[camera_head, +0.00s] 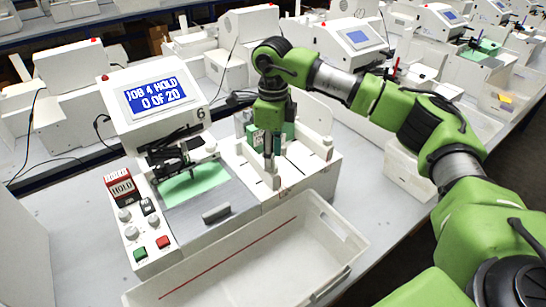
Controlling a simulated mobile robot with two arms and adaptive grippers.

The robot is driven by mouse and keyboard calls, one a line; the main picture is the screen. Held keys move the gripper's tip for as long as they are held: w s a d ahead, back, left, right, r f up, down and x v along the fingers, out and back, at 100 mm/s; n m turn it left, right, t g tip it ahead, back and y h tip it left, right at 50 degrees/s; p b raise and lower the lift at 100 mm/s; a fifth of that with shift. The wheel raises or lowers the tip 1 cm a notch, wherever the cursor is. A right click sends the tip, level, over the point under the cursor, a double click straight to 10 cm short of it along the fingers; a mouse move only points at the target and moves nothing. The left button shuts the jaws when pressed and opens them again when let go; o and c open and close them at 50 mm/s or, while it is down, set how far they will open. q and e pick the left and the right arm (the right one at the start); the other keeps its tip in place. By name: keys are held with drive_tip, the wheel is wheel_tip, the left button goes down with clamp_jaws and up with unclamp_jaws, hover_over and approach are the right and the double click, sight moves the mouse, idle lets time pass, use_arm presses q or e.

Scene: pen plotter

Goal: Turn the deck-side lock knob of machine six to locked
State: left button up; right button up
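Machine six (122,118) is a white plotter with a blue screen (158,96) reading "JOB 4 HOLD 0 OF 20" and a "6" at its corner. Its control panel at the left has a red and white HOLD sign (121,187), pale round knobs (131,232) and a black switch (147,206). I cannot tell which knob is the lock knob or how it is set. My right gripper (270,155) points down over the white deck part right of the green sheet, just above or at a small pale post (272,181). Whether it touches, and its finger opening, are unclear. My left gripper is out of view.
A green sheet (194,184) lies on the grey deck under the black pen carriage (176,160). Green (140,254) and red (163,242) buttons sit at the panel's front. Similar machines stand behind.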

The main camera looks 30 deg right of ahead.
drive_tip(key=shift+f, duration=1.3)
clamp_jaws()
